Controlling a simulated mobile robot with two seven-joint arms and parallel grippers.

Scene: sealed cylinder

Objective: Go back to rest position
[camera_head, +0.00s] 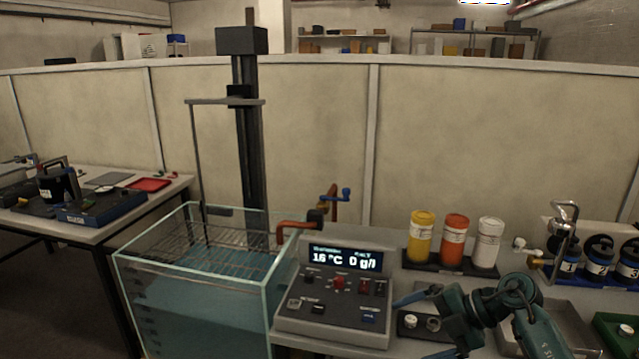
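My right gripper (409,330) is at the lower right, on a teal arm that comes in from the bottom right. Its two fingers point left and stand wide apart, with nothing held between them. It is just right of the grey control box (332,300), whose display reads 16 °C and 0 g/l. A small panel with a round silver knob (433,323) shows behind the gripper; I cannot tell the distance between them. My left gripper is not in view.
A glass tank (190,325) with water and a wire rack stands left of the control box. Yellow, orange and white bottles (454,240) stand in a rack behind my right arm. Numbered blue-labelled jars (598,262) are at the right. A side table (165,196) is far left.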

